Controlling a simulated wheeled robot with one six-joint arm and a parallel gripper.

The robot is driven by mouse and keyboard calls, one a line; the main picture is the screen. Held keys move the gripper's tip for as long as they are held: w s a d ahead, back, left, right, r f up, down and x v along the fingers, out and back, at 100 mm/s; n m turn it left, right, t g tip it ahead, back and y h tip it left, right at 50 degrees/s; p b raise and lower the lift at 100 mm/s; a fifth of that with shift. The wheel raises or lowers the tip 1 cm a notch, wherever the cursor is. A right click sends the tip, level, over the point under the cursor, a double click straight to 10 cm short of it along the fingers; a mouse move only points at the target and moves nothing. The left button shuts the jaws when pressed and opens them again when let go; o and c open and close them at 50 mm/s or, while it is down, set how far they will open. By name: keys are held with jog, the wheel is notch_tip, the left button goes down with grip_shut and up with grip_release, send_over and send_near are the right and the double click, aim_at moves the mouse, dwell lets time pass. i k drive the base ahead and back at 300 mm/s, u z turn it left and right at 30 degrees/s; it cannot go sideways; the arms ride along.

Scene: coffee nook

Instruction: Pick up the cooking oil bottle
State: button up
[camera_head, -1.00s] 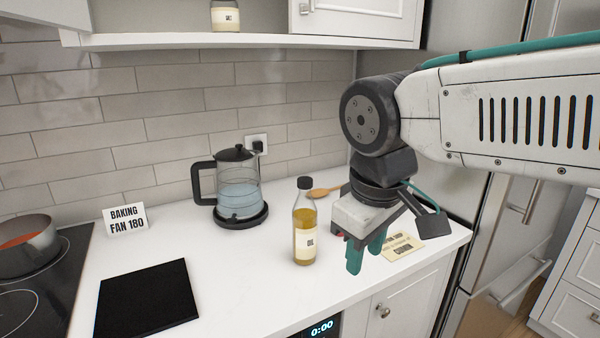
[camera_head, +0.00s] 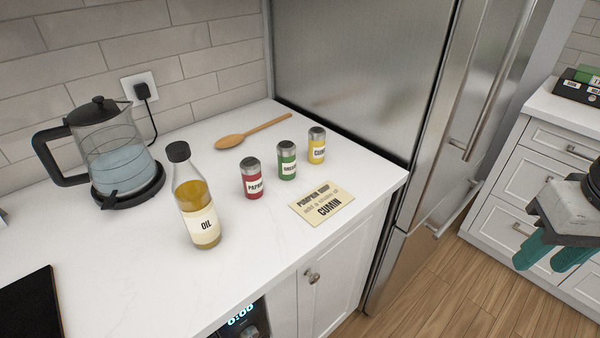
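The cooking oil bottle (camera_head: 197,205) stands upright on the white counter, with a dark cap, amber oil and a label reading OIL. My gripper (camera_head: 550,258) is at the right edge of the view, partly cut off, with its teal fingers pointing down. It is well to the right of the bottle, beyond the counter's end and in front of the white drawers. A gap shows between the fingers, and nothing is seen between them.
A glass kettle (camera_head: 115,155) stands left of the bottle. The counter front (camera_head: 150,285) is clear. A steel fridge (camera_head: 360,70) stands behind.

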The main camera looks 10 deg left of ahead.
aim_at(190, 190)
jog(key=z, duration=0.5)
jog(key=k, duration=0.95)
jog(key=u, duration=0.45)
jog(key=i, duration=0.4)
